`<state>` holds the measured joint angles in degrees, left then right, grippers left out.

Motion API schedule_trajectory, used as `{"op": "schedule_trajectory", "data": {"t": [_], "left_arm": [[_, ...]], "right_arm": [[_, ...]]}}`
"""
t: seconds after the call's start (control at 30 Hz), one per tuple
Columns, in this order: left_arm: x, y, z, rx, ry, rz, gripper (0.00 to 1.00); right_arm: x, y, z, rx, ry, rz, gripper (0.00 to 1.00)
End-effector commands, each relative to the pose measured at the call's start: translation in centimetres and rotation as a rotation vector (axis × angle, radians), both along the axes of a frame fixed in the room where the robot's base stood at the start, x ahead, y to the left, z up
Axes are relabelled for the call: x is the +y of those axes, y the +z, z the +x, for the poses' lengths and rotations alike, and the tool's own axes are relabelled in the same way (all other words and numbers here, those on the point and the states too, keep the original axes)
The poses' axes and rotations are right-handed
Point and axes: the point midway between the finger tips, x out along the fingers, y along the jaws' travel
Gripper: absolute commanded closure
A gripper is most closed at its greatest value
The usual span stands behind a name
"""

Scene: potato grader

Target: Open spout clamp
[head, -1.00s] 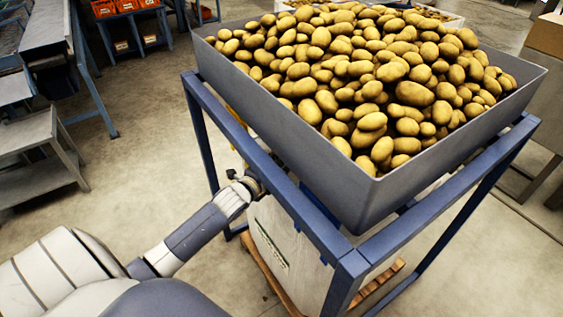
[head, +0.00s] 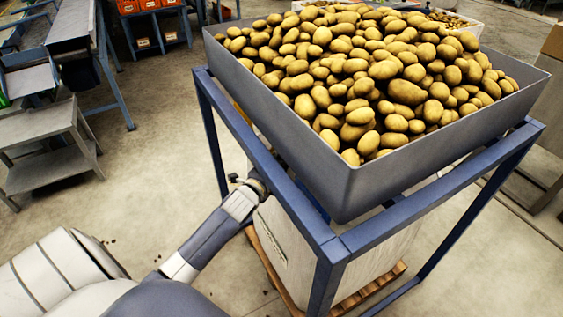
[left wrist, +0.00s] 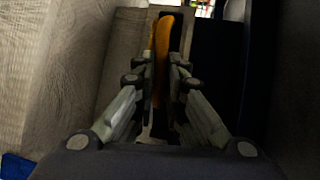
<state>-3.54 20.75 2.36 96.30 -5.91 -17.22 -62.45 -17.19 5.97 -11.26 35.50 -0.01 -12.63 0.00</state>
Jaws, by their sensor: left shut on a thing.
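A grey hopper (head: 290,130) heaped with potatoes (head: 345,70) stands on a blue steel frame (head: 395,232). My left arm reaches in from the left, and the left gripper (head: 258,184) is at the near left side of the frame, under the hopper, partly hidden by the frame beam. In the left wrist view the left gripper (left wrist: 157,68) has its fingers closed around a narrow orange-yellow handle (left wrist: 163,48), apparently the spout clamp's. The spout and the rest of the clamp are hidden under the hopper. My right gripper is not in view.
A pale bag or box (head: 285,245) stands below the hopper on a wooden pallet (head: 268,268). A grey side table (head: 50,140) and a conveyor (head: 62,35) are at the left. The concrete floor between is open, with small dark bits.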

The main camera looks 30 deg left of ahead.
Motion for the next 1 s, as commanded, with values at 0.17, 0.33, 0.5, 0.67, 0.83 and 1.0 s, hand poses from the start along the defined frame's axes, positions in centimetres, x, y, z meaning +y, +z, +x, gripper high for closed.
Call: {"op": "schedule_trajectory", "data": {"t": [0.17,0.33,0.5,0.67,0.83,1.0], "left_arm": [[-1.1,0.2,-0.5,-0.007,0.045,-0.007,1.00],[-1.6,0.1,-1.2,-0.008,0.111,-0.009,1.00],[-2.1,0.1,-1.9,-0.007,0.174,-0.008,1.00],[-2.2,0.2,-2.4,-0.006,0.212,-0.005,1.00],[-2.2,0.2,-2.5,-0.004,0.223,-0.003,1.00],[-2.2,0.2,-2.5,-0.003,0.222,-0.002,1.00]], "right_arm": [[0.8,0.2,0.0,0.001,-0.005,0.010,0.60],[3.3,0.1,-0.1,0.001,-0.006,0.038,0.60],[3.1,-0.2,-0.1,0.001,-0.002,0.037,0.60],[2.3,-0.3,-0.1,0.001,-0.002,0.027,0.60],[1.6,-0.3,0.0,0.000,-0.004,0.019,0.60],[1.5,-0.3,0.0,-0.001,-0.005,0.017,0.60]]}}
